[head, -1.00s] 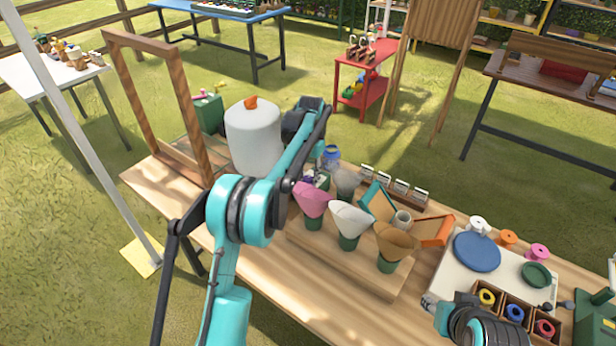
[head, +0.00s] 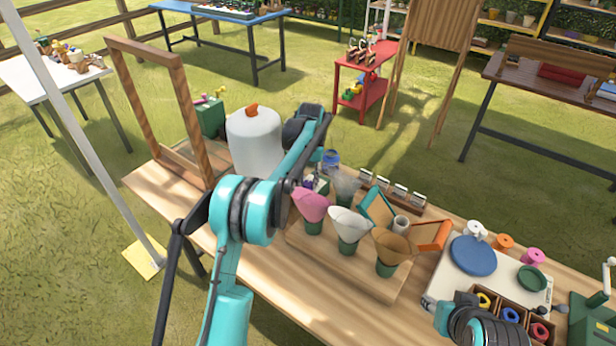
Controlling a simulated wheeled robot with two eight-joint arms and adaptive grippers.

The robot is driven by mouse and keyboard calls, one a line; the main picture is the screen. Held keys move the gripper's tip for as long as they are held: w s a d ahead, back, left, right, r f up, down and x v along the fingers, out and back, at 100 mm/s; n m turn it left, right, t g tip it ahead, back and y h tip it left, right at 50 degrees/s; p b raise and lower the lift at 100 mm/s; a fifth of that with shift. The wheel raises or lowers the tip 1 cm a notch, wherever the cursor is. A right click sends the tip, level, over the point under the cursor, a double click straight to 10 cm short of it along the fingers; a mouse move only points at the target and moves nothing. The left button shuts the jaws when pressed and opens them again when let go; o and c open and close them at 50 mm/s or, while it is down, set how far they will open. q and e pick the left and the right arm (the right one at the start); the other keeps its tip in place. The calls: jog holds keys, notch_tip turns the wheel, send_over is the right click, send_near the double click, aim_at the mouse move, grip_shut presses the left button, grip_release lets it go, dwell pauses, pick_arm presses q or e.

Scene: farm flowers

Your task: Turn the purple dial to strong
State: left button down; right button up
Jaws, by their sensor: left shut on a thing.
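My left gripper (head: 306,122) is seen past my own forearm, close to the right side of a white tank with an orange knob (head: 254,140). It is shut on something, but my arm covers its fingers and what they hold. I cannot clearly make out the purple dial. A small purple and white item (head: 321,184) shows just right of my forearm, partly hidden; I cannot tell whether it is the dial. The fingers of my right gripper do not show; only part of that arm is at the bottom right.
A wooden stand (head: 345,268) holds pink, white and brown paper cones in green cups. A wooden frame (head: 190,120) stands at the table's left end. A white board (head: 512,281) with a blue disc, several spools and a compartment box fill the right side.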

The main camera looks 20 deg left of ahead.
aim_at(309, 182)
pick_arm(q)
jog(key=n+p, duration=0.2)
jog(key=n, duration=0.2)
jog(key=shift+r+n, duration=0.1)
jog(key=shift+n, duration=0.2)
jog(key=n+p, duration=0.2)
jog(key=n, duration=0.2)
jog(key=shift+n, duration=0.3)
jog(key=c, duration=1.5)
grip_release()
jog(key=shift+o, duration=0.2)
jog(key=shift+w, duration=0.1)
notch_tip(309, 182, up, 12)
jog(key=shift+w+d, duration=0.15)
